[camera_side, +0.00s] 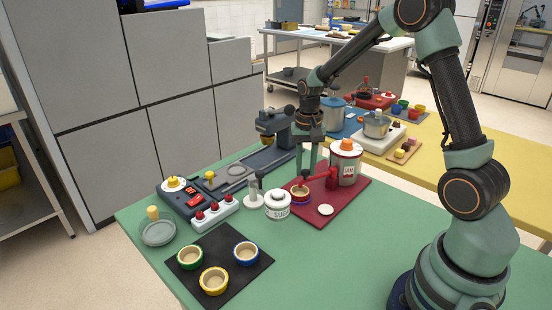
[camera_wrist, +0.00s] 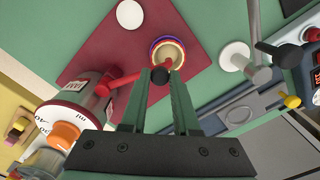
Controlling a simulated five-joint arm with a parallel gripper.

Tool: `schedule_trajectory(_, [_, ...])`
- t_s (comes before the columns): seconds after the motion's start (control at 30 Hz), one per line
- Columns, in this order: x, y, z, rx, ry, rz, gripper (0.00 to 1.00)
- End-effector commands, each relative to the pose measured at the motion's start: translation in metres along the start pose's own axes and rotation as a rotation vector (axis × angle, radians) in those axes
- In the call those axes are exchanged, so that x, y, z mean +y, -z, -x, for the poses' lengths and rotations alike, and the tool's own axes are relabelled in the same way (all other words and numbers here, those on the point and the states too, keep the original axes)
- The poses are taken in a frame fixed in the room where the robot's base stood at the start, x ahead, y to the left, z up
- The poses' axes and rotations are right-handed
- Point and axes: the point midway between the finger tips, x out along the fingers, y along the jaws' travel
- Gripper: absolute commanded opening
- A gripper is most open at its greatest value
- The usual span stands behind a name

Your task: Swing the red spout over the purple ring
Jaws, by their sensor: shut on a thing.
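The red spout (camera_side: 318,180) reaches left from the clear dispenser with the orange knob (camera_side: 346,147). The purple ring (camera_side: 301,203) lies on the dark red board around a small tan bowl; in the wrist view the ring (camera_wrist: 152,45) shows coloured bands around the bowl (camera_wrist: 168,52). My gripper (camera_side: 308,172) points down above the ring. Its fingers (camera_wrist: 163,78) are shut on the spout's black knob (camera_wrist: 160,75). The fingers partly hide the spout tip, so its exact offset from the ring's centre is unclear.
The dark red board (camera_side: 351,199) also bears a white disc (camera_side: 326,210). A white jar (camera_side: 277,206) and a small upright plunger (camera_side: 254,195) stand close on the left. A black mat (camera_side: 234,262) with several coloured bowls lies at front left. The green tabletop is clear at front right.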

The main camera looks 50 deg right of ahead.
Motion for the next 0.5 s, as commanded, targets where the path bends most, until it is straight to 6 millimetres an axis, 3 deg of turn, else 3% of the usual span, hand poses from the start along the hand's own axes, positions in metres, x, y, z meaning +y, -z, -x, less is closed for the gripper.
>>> schedule_trajectory(0.27, [-0.0017,0.0030,0.0011,0.010,0.006,-0.001,0.00])
schedule_trajectory(0.3, [-0.0017,0.0031,0.0011,0.011,0.006,-0.001,0.37])
schedule_trajectory(0.37, [-0.0017,0.0031,0.0010,0.011,0.006,-0.001,0.59])
schedule_trajectory(0.5, [-0.0011,0.0022,0.0006,0.008,0.004,-0.001,0.59])
